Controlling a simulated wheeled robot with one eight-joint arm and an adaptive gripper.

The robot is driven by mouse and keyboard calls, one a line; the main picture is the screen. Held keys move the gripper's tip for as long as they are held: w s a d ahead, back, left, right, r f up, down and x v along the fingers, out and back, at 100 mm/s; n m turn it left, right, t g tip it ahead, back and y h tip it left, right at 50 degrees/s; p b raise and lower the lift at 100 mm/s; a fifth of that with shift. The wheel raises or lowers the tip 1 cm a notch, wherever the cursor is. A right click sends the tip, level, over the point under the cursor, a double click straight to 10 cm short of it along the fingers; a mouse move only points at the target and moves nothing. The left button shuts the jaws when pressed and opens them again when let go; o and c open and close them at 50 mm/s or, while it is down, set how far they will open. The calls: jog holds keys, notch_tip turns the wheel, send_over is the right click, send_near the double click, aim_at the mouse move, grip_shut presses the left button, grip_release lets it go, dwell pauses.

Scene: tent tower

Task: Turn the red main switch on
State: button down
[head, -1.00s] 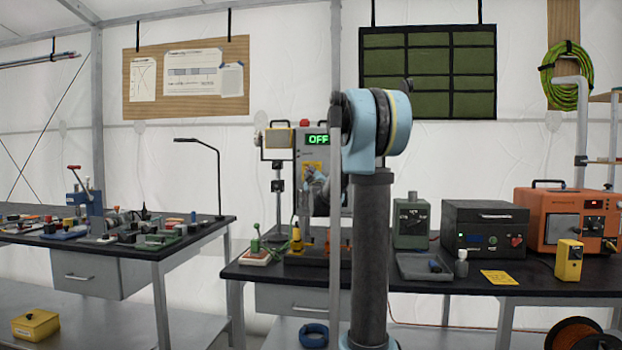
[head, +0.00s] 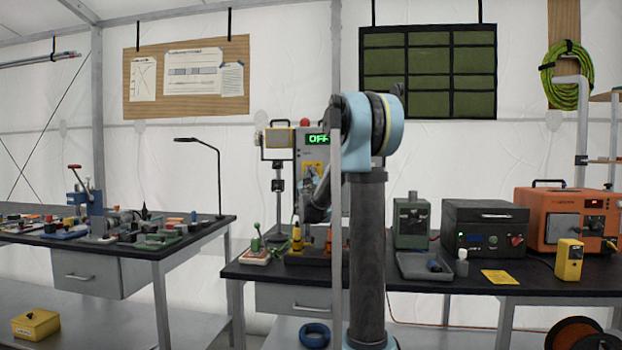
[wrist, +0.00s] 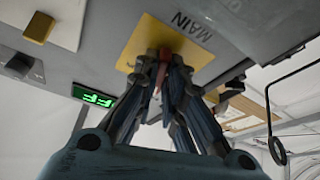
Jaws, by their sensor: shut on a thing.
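The grey main switch cabinet (head: 309,145) stands on the right bench, partly hidden behind my arm. Its green display (head: 318,139) reads OFF in the head view; the display also shows in the wrist view (wrist: 94,96), at a slant. A yellow plate marked MAIN (wrist: 140,42) is on the cabinet face. The red switch handle (wrist: 160,76) stands out in front of this plate. My gripper (wrist: 167,68) is shut on the red handle, with its fingers on both sides. The fingers hide much of the handle.
A red button (head: 304,122) is on top of the cabinet. A yellow bottle (head: 296,238) and a green-handled lever (head: 256,240) stand on the bench in front. A black box (head: 484,230) and an orange unit (head: 560,210) stand to the right.

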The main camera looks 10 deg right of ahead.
jog(key=m+g+h, duration=0.1)
jog(key=m+h, duration=0.1)
jog(key=m, duration=0.4)
jog(key=m+g+h, duration=0.1)
jog(key=m+h, duration=0.2)
jog(key=m, duration=0.3)
jog(key=a+m+g+h, duration=0.1)
jog(key=m+g+h, duration=0.1)
jog(key=m, duration=0.4)
jog(key=shift+w+r+h, duration=0.15)
jog(key=shift+w+h, duration=0.1)
jog(key=shift+h, duration=0.25)
jog(key=shift+m+g, duration=0.3)
jog(key=c, duration=1.7)
grip_release()
jog(key=v, duration=1.2)
jog(key=shift+f, duration=0.2)
